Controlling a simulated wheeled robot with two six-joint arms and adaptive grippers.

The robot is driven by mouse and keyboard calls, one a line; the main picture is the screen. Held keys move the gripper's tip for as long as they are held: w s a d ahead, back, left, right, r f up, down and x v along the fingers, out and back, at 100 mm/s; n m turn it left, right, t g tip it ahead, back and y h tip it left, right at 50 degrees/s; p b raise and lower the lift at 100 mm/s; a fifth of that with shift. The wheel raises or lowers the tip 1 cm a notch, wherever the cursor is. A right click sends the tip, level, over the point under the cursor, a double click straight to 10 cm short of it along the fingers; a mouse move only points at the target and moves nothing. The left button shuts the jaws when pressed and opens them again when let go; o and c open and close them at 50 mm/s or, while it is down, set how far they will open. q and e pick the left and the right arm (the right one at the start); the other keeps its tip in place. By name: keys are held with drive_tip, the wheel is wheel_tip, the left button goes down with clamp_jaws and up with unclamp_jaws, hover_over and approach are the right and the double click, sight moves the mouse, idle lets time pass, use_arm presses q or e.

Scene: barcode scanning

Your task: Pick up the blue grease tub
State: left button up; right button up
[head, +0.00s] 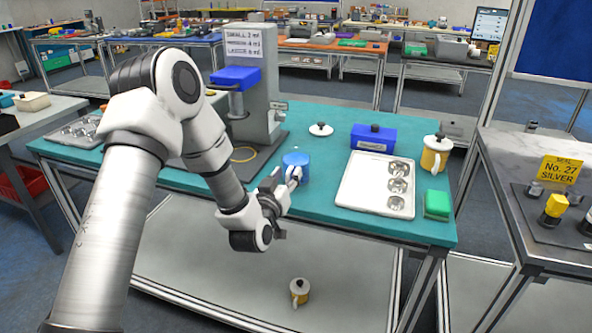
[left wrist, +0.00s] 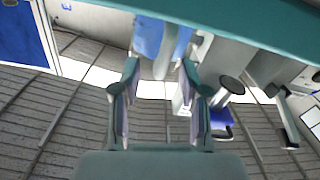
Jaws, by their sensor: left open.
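The blue grease tub (head: 294,160) stands upright near the front edge of the teal table (head: 330,222), in the middle of the head view. My left gripper (head: 284,178) is at its near side, low by the table edge, with its fingers apart. One finger overlaps the tub's lower front in the picture; I cannot tell whether it touches. In the left wrist view, the two fingers of my left gripper (left wrist: 161,75) are spread with nothing held between them. A blue shape shows beyond them, but I cannot tell whether it is the tub. My right gripper is not in view.
A grey dispenser with a blue top (head: 237,76) stands behind left of the tub. Right of it are a white tray (head: 351,190) with metal cups, a blue box (head: 372,138), a yellow-and-white mug (head: 436,155) and a green block (head: 437,204). Another mug (head: 299,291) sits below the tabletop.

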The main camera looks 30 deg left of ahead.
use_arm(q)
drive_tip(key=shift+w+a, duration=0.2)
drive_tip(key=shift+w, duration=0.25)
drive_tip(key=shift+d, duration=0.1)
drive_tip(key=c, duration=0.3)
clamp_jaws()
